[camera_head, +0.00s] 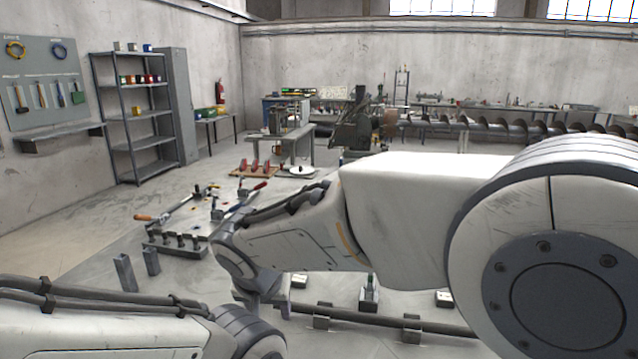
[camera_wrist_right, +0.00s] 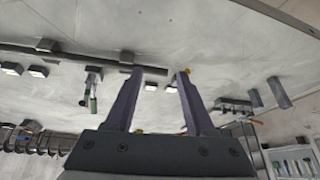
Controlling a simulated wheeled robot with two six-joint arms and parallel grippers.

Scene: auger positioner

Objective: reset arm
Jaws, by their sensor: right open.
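My right arm comes in from the right of the head view and covers much of its middle. Its gripper (camera_head: 268,301) hangs low past the wrist and is mostly hidden there by the arm. In the right wrist view the two dark purple fingers (camera_wrist_right: 163,73) stand wide apart with nothing held between them. They appear to be above the grey table (camera_wrist_right: 215,35). My left arm lies across the lower left corner of the head view, and its gripper is out of view.
A dark rod (camera_head: 375,319) in brackets runs along the table near my right gripper. A clamp block (camera_head: 369,296) stands behind it. A dark rack (camera_head: 178,243) and two upright posts (camera_head: 125,272) stand at left. Shelves (camera_head: 139,115) and a long auger (camera_head: 520,128) are farther back.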

